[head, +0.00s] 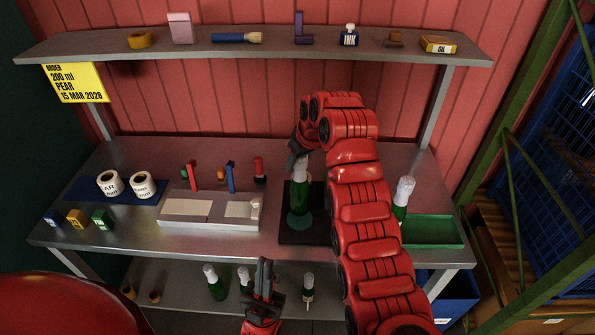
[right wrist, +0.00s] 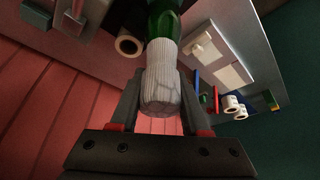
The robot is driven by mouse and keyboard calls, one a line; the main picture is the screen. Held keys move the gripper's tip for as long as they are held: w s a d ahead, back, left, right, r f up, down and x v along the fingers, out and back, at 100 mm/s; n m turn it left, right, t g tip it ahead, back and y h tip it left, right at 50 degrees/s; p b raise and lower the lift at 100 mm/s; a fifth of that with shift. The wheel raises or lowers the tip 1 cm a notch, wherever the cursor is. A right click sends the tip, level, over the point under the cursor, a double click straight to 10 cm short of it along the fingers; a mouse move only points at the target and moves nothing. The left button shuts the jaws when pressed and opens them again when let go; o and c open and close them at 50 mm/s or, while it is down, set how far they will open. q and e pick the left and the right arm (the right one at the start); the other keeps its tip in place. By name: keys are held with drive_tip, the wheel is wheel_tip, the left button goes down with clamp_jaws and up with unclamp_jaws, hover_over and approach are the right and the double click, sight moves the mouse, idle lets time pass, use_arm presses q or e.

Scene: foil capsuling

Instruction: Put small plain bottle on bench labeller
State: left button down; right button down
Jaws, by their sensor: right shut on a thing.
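A green bottle (head: 299,193) with a pale wrapped neck stands roughly upright over the dark base with a teal disc (head: 300,223), which seems to be the bench labeller. I cannot tell whether its bottom touches the disc. My right gripper (head: 299,150) is shut on its neck from above. In the right wrist view the pale neck (right wrist: 161,80) sits between the fingers (right wrist: 160,108). A white roll (right wrist: 129,43) shows beside the bottle there; my right arm hides part of the base in the head view. My left gripper (head: 263,268) is low at the bench's front; its opening is unclear.
A grey block with white panels (head: 180,209) stands left of the dark base. White label rolls (head: 108,183) lie on a blue mat. A green tray (head: 435,230) and another bottle (head: 401,200) are at right. Several bottles (head: 213,283) stand on the lower shelf. A yellow order card (head: 77,83) hangs above.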

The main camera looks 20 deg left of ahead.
sight(300, 184)
wheel_tip(300, 184, down, 3)
drive_tip(key=shift+f+p, duration=0.1)
drive_tip(key=shift+p, duration=1.1)
drive_tip(key=shift+f+b, duration=0.3)
drive_tip(key=shift+b, duration=0.1)
drive_tip(key=shift+c, duration=1.9)
unclamp_jaws()
drive_tip(key=shift+r, duration=0.15)
